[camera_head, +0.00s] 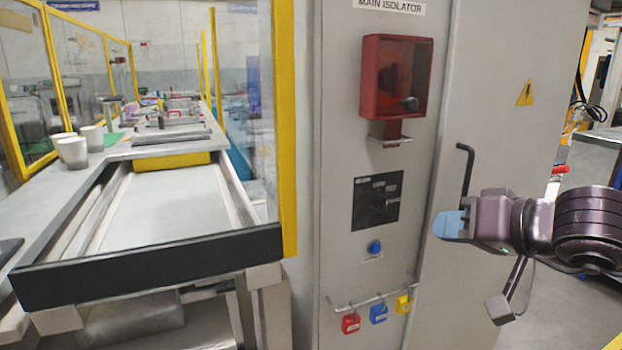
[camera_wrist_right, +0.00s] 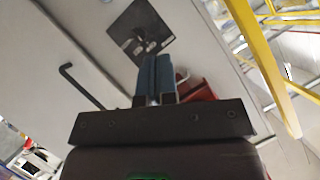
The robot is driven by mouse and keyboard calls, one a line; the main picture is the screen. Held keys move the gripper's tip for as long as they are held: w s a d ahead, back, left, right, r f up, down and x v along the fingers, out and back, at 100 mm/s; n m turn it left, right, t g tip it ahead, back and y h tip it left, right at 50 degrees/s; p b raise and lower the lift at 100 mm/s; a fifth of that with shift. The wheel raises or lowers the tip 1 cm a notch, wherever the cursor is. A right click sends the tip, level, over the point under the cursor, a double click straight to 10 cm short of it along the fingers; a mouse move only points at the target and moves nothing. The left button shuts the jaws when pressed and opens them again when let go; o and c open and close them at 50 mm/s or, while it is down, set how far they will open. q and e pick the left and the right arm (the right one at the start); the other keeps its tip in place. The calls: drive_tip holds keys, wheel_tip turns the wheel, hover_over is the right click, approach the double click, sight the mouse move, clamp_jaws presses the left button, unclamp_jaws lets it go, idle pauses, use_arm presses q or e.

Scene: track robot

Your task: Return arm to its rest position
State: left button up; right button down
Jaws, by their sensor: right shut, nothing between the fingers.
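My right arm comes in from the right in the head view. Its gripper (camera_head: 447,225) has blue fingertips and points left, in front of the grey cabinet (camera_head: 465,290) and just below a black bent handle (camera_head: 464,168). In the right wrist view the two blue fingers of the gripper (camera_wrist_right: 155,75) are pressed together with nothing between them. The handle (camera_wrist_right: 80,85) also shows there, to the left of the fingers and apart from them. My left gripper is in neither view.
The cabinet bears a red isolator box (camera_head: 396,78), a black panel (camera_head: 377,201), a blue button (camera_head: 374,247) and a rail of coloured padlocks (camera_head: 378,314). Open floor (camera_head: 570,290) shows at right.

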drive_tip(key=s+a+f+m+g+y+p, duration=0.35)
drive_tip(key=s+f+m+y, duration=0.3)
drive_tip(key=m, duration=0.75)
drive_tip(key=s+d+f+n+t+h+p, duration=0.1)
drive_tip(key=s+d+f+n+t+h, duration=0.3)
drive_tip(key=n, duration=0.6)
drive_tip(key=s+d+f+n+t+h+p, duration=0.2)
drive_tip(key=s+f+n+h, duration=0.1)
drive_tip(key=f+n, duration=0.55)
drive_tip(key=s+d+f+n+t+h+p, duration=0.1)
drive_tip(key=s+d+f+n+t+h, duration=0.25)
drive_tip(key=n, duration=0.85)
use_arm(q)
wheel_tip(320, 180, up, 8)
drive_tip(key=p, duration=0.1)
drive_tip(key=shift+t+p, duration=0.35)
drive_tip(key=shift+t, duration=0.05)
use_arm(e)
drive_tip(key=s+f+m+g+h, duration=0.3)
drive_tip(key=s+f+m+g, duration=0.3)
drive_tip(key=s+f+m, duration=0.7)
drive_tip(key=m, duration=0.3)
drive_tip(key=shift+s+h, duration=0.3)
drive_tip(key=shift+s, duration=0.05)
